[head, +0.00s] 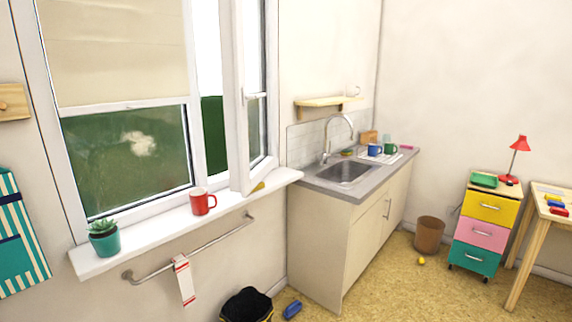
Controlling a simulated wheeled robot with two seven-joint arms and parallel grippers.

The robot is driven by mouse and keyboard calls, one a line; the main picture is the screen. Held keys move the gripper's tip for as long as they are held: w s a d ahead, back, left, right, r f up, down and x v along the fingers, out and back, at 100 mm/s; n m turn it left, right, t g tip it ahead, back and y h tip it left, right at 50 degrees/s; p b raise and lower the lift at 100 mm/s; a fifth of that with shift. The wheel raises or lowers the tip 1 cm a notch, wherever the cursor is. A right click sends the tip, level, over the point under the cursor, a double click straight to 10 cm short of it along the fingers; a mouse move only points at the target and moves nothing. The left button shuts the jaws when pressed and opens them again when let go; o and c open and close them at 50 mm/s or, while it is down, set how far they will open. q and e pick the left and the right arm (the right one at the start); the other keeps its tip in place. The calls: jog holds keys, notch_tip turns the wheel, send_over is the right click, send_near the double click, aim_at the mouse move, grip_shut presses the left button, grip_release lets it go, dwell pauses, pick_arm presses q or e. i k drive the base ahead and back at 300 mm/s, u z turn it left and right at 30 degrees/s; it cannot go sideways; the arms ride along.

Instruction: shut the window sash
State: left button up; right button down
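The window (122,115) fills the upper left of the head view. Its white-framed sash (238,125) on the right stands swung open into the room, over the sill. A small handle shows on the sash's edge. A red mug (202,201) stands on the white sill (160,228), left of the sash's lower corner. A potted succulent (104,238) stands at the sill's left end. A yellow item (257,187) lies on the sill by the foot of the sash, partly hidden. Neither of my grippers shows in the view.
A towel rail (200,250) with a red-and-white cloth runs below the sill. A dark bin (246,304) and a blue object (292,309) are on the floor. The sink counter (352,190) stands right of the window. Floor at centre right is mostly free.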

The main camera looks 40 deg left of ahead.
aim_at(244, 176)
jog(key=i, duration=1.75)
jog(key=u, duration=3.45)
